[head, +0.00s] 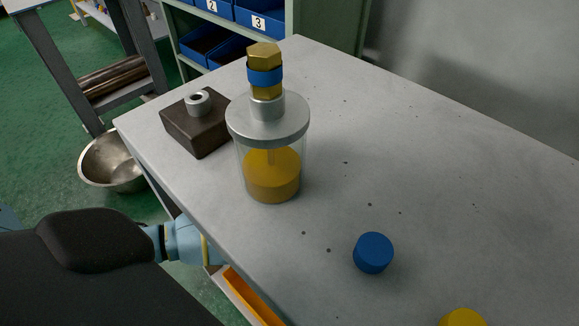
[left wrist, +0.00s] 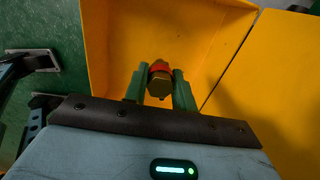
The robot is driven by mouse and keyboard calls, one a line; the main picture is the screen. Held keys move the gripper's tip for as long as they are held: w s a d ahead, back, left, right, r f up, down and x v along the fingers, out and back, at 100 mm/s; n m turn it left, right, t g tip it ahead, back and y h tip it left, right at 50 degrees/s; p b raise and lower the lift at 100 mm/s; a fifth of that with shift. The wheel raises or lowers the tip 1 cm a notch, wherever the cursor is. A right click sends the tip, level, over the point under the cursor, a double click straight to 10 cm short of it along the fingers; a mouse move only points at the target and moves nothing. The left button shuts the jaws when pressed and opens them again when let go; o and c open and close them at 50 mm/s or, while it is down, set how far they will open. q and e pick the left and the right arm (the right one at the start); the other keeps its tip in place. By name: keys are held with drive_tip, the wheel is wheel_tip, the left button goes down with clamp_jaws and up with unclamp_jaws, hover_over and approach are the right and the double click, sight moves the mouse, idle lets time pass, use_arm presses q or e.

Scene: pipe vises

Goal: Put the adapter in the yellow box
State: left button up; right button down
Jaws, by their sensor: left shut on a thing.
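In the left wrist view, the green fingers of my left gripper (left wrist: 160,88) are shut on a brass hex adapter with a red band (left wrist: 159,77). The adapter is in front of the open yellow box (left wrist: 110,35), whose walls and inside surround it in the picture. I cannot tell whether it touches the box. In the head view, an orange-yellow box edge (head: 248,297) shows below the table edge; my left fingers are hidden there. Another brass hex fitting with a blue band (head: 265,72) stands on the lidded jar. My right gripper is not in view.
The jar (head: 272,175) holds amber liquid. A dark block with a metal ring (head: 196,125) stands at the table's left edge. A blue cap (head: 373,252) and a yellow round thing (head: 462,318) are nearer. A metal bowl (head: 112,162) is lower left. The right tabletop is mostly clear.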

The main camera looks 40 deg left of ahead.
use_arm(q)
drive_tip(key=shift+s+f, duration=0.1)
wheel_tip(320, 180, down, 5)
drive_tip(key=b, duration=0.2)
drive_tip(key=shift+b, duration=0.3)
drive_tip(key=shift+f+b, duration=1.3)
drive_tip(key=shift+f, duration=1)
drive_tip(key=shift+f, duration=0.2)
drive_tip(key=o, duration=1)
drive_tip(key=shift+o, duration=0.2)
wheel_tip(320, 180, up, 12)
drive_tip(key=p, duration=0.5)
drive_tip(key=shift+r+p, duration=0.2)
drive_tip(key=shift+p, duration=0.2)
